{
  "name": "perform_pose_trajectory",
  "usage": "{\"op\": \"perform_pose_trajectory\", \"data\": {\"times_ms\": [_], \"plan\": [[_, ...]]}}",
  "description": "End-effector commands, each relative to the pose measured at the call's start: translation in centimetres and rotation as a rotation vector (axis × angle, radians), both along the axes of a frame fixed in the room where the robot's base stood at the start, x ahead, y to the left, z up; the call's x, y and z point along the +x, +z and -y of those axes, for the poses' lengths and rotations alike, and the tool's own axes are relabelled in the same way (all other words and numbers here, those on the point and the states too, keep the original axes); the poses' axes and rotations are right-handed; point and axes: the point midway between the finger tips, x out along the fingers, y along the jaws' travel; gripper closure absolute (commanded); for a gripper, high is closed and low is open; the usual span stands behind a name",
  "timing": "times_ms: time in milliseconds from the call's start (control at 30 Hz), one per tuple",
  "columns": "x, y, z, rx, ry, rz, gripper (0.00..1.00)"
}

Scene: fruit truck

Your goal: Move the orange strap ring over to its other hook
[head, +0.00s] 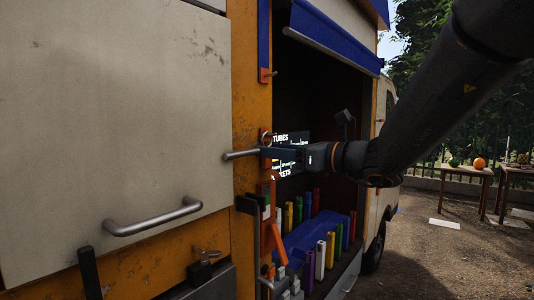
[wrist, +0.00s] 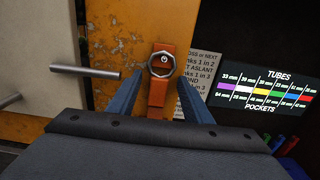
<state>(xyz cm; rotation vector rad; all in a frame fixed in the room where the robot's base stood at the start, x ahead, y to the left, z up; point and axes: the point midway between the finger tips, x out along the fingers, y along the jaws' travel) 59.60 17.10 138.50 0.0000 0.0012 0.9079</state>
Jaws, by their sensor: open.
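In the wrist view a metal ring (wrist: 152,65) lies against an upright orange strap or plate (wrist: 157,94) on the truck's side. A small round peg end shows inside the ring. In the head view the ring (head: 266,137) is at the orange post beside the opening. My gripper (wrist: 163,84) is open, with one blue finger on each side of the orange piece and nothing clamped. In the head view my gripper (head: 280,153) points left at the post, just below the ring. I cannot tell whether the fingers touch it.
A blue strap (head: 264,40) hangs above on the post, with an orange end piece (head: 267,75). More orange parts (head: 273,230) hang below. A metal bar (wrist: 85,71) sticks out left of my fingers. Colored tubes (head: 320,260) stand inside the opening. A sign (wrist: 265,92) is at right.

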Motion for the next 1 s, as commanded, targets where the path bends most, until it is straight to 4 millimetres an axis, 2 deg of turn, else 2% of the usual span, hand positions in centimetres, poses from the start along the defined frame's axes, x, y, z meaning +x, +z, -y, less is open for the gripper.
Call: {"op": "perform_pose_trajectory", "data": {"times_ms": [267, 467, 1000], "plan": [[0.03, 0.01, -0.07, 0.0, 0.0, 0.0, 0.56], [0.02, 0.01, -0.06, 0.0, 0.0, 0.0, 0.9], [0.0, 0.69, -0.05, 0.0, 0.0, 0.001, 0.9]]}}
